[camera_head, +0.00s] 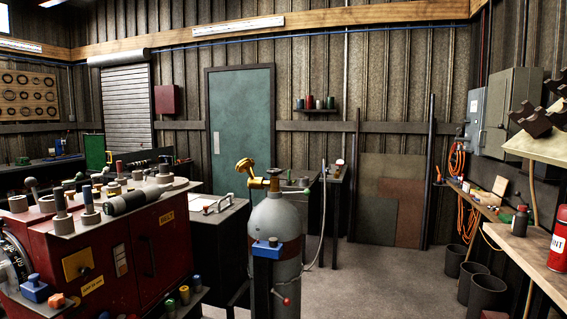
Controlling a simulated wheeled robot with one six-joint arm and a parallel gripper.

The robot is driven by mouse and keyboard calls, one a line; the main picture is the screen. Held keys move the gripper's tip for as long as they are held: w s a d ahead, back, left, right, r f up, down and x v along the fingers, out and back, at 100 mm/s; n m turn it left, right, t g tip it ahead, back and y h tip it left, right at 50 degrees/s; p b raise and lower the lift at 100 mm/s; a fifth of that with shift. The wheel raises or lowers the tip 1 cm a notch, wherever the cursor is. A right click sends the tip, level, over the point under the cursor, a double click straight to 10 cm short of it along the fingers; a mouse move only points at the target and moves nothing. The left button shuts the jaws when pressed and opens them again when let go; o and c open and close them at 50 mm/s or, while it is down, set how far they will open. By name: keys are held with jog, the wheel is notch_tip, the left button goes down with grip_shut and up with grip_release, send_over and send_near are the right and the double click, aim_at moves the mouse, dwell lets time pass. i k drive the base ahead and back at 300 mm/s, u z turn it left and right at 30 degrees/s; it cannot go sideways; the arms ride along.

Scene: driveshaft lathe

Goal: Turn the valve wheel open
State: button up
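A grey gas cylinder (274,222) stands upright in the middle foreground. A brass-yellow valve (266,183) sits on its top. A round yellow part (244,165), which looks like the valve wheel, is at the valve's upper left. It is small in the picture, so I cannot tell how far it is turned. A blue clamp-like part (267,248) is at the cylinder's front. My gripper is not in view, and nothing is seen touching the valve.
A red machine (130,250) with several knobs and tools fills the left foreground. A workbench (528,245) with a red canister (558,240) runs along the right. Dark bins (487,293) stand below it. The floor (385,275) right of the cylinder is clear.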

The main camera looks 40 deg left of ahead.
aim_at(274, 171)
jog(key=u, duration=0.45)
jog(key=i, duration=1.25)
jog(key=u, duration=1.65)
jog(key=i, duration=0.8)
jog(key=u, duration=0.8)
